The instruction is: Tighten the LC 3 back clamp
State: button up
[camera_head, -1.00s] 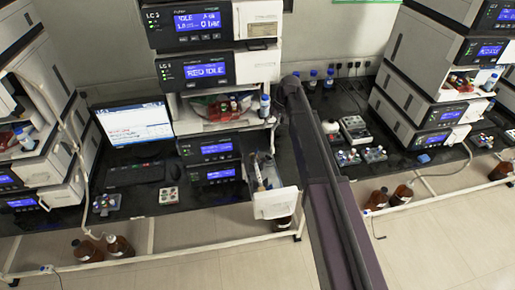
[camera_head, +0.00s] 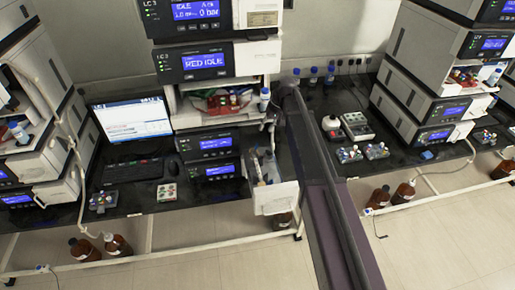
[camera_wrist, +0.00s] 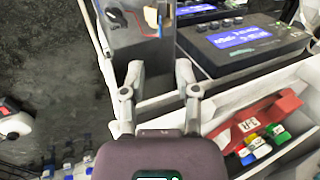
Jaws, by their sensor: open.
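The LC 3 stack of instruments (camera_head: 215,62) stands at centre in the head view, with lit blue screens. An open white door or tray (camera_head: 275,197) sticks out at its lower right, with slim upright parts inside that are too small to tell apart. My gripper (camera_wrist: 159,72) is open and empty in the wrist view, its two fingers pointing at the edge of a grey housing (camera_wrist: 140,50). That housing carries a dark knob (camera_wrist: 115,16) and slim column-like parts (camera_wrist: 151,14). I cannot make out the back clamp for certain.
In the wrist view, a red tray (camera_wrist: 243,124) with coloured caps lies right of my gripper, below a module with a blue screen (camera_wrist: 243,37). The dark bench (camera_wrist: 50,70) is on the left. Blue-capped bottles (camera_head: 313,75) stand behind my arm; brown bottles (camera_head: 118,244) stand below.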

aim_at(257, 144)
jog(key=shift+b+x, duration=4.3)
jog(key=shift+x, duration=0.65)
grip_shut()
